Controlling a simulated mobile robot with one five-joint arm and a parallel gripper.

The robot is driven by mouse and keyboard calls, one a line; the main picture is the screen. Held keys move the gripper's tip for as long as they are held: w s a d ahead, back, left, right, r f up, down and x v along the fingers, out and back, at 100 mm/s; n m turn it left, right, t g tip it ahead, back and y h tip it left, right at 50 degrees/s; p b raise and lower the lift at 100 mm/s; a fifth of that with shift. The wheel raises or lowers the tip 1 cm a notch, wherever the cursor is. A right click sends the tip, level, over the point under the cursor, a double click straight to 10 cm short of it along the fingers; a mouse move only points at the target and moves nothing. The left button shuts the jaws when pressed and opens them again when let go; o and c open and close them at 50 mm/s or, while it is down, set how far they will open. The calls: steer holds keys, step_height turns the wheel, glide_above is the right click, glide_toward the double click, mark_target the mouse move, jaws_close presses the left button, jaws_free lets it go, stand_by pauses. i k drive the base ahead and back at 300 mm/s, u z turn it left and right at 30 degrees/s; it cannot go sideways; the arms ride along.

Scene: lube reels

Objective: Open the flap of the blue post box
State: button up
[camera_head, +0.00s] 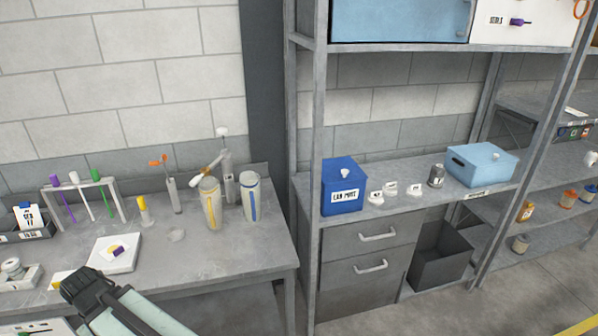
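The blue post box (332,203) stands at the left end of the middle shelf of the grey rack. It is deep blue with a white label on its front and a small white knob above the label. Its flap looks closed, though the flap's edges are too small to make out clearly. My gripper (84,287) is at the bottom left, over the front of the grey bench, well to the left of the box and apart from it. It is dark, and its fingers cannot be made out clearly.
Two tall cups (210,205) and a tube rack (83,187) stand on the bench (225,262). A rack upright stands left of the post box.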

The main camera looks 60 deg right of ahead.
mark_target(339, 169)
steer(key=u, duration=0.3)
steer(key=k, duration=1.3)
steer(key=z, duration=1.1)
steer(key=i, duration=0.85)
